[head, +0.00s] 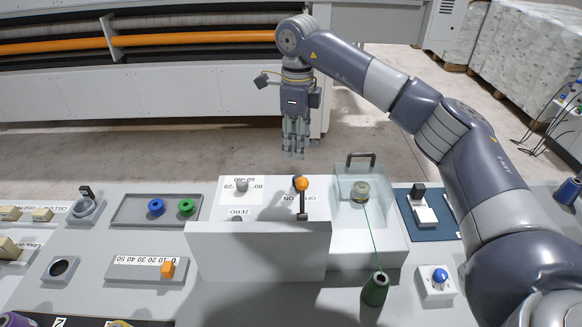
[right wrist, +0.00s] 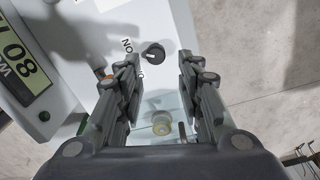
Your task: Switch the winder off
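The winder (head: 258,250) is a white box at the front middle of the bench. A small black rotary knob (right wrist: 153,54) stands on its top beside ON and OFF lettering, partly hidden; I cannot tell which word its light mark points at. In the head view an orange-tipped lever (head: 302,184) stands close to the lettering. My right gripper (head: 293,152) points down beyond the winder's far edge, empty. In the right wrist view its fingers (right wrist: 159,62) are apart, with the knob ahead between them and not touched. My left gripper is not in view.
A clear cover (head: 392,190) with a black handle encloses a bobbin at the winder's right. Green thread runs from it to a green cone (head: 375,289). A tray (head: 130,213) with blue and green rings lies left. A blue button box (head: 436,282) stands right.

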